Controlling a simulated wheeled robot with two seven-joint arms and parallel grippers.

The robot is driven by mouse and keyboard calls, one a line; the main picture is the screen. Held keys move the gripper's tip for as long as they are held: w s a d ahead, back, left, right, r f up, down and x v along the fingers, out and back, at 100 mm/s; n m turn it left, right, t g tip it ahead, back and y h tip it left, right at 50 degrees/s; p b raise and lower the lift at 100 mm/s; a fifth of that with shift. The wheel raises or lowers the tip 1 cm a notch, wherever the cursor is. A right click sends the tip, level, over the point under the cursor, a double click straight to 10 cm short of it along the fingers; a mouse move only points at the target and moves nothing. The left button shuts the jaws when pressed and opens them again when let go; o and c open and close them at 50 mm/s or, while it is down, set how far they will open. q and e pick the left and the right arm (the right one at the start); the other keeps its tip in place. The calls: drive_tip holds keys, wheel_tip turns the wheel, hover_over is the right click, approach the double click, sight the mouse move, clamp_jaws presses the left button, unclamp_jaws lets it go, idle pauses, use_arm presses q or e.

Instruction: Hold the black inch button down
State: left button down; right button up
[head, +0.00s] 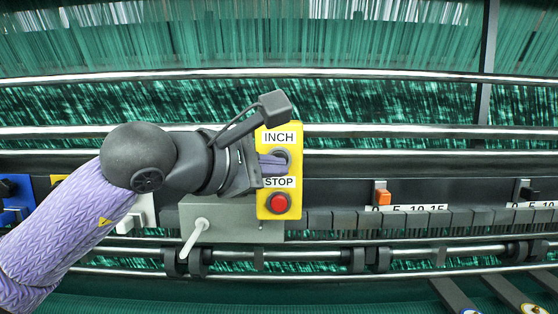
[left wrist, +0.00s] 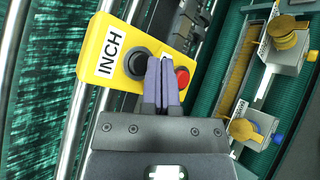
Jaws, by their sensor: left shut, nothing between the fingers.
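The yellow control box (head: 264,190) carries an INCH label above a STOP label. The black inch button (left wrist: 136,63) shows in the left wrist view, partly covered by my fingers; in the head view they hide most of it. The red stop button (head: 279,203) sits below, and also shows in the left wrist view (left wrist: 182,77). My left gripper (head: 284,163) has its purple fingers together and empty, with the tips at the inch button's place. In the left wrist view the fingertips (left wrist: 161,62) overlap the button's edge. I cannot tell whether they touch or press it. My right gripper is not in view.
A grey box with a white-knobbed lever (head: 195,238) is below the left wrist. An orange switch (head: 383,196) stands above a number scale (head: 412,209) to the right, with a black switch (head: 527,190) farther right. Metal rails (head: 400,131) run across, with green netting behind.

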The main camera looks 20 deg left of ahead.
use_arm(q)
drive_tip(key=shift+w, duration=0.1)
idle(0.4)
drive_tip(key=shift+w+a, duration=0.1)
drive_tip(key=shift+w, duration=0.25)
drive_tip(key=shift+w+a, duration=0.15)
drive_tip(key=shift+w, duration=0.3)
idle(2.5)
idle(2.4)
drive_tip(key=shift+s+d+b, duration=0.25)
drive_tip(key=shift+s+b, duration=0.15)
drive_tip(key=shift+s, duration=0.45)
drive_tip(key=shift+s+d+b, duration=0.25)
drive_tip(key=shift+s+b, duration=0.15)
drive_tip(key=shift+s, duration=0.4)
drive_tip(key=shift+s+d+b, duration=0.2)
drive_tip(key=shift+s+b, duration=0.15)
drive_tip(key=shift+s, duration=0.45)
drive_tip(key=shift+s+d+b, duration=0.25)
drive_tip(key=shift+s+b, duration=0.15)
drive_tip(key=shift+s, duration=0.4)
